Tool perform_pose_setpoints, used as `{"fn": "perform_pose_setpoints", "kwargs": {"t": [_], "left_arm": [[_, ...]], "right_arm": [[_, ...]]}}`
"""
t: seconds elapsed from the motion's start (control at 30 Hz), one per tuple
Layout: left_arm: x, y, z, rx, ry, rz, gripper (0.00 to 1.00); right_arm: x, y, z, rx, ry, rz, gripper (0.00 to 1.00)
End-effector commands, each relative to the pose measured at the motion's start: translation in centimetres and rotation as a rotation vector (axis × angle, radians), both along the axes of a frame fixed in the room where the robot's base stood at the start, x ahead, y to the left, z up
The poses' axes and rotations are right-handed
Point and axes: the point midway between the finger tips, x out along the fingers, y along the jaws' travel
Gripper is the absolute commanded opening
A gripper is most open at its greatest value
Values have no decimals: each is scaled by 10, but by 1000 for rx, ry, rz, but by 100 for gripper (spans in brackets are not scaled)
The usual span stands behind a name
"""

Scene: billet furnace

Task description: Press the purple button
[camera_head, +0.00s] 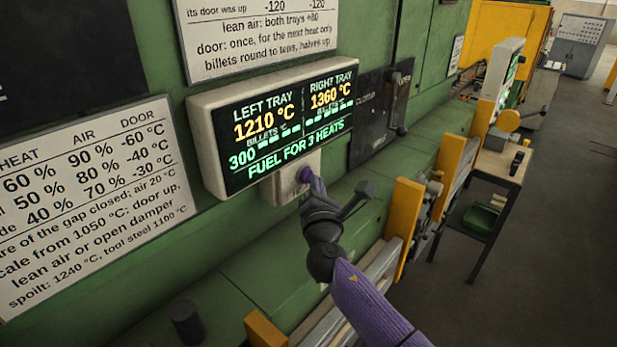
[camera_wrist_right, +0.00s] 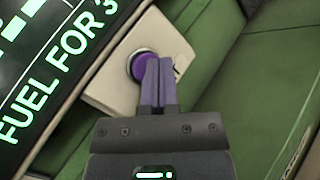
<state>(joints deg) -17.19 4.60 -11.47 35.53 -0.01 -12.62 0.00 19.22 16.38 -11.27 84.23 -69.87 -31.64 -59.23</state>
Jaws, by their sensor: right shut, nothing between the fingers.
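In the head view the button (camera_head: 304,174) is partly covered by my right gripper (camera_head: 316,186). The right gripper has purple fingers, shut with nothing between them. In the right wrist view the fingertips (camera_wrist_right: 157,62) overlap the button's right side; whether they touch it I cannot tell. My left gripper is not in view.
The display (camera_head: 280,120) above the button reads left tray 1210 °C, right tray 1360 °C, fuel for 3 heats. A black lever plate (camera_head: 375,120) is to its right. Yellow posts (camera_head: 405,220) and a small table (camera_head: 500,165) stand further right.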

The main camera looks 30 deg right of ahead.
Motion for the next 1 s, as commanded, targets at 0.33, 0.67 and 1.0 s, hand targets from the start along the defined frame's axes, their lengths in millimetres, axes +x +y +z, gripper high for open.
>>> {"fn": "perform_pose_setpoints", "kwargs": {"t": [0.33,0.67,1.0], "left_arm": [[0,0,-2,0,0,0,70],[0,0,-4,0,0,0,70],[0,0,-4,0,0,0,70]], "right_arm": [[2,1,0,0,0,0,0],[6,3,-1,0,1,1,0],[8,4,0,0,0,1,0]]}}
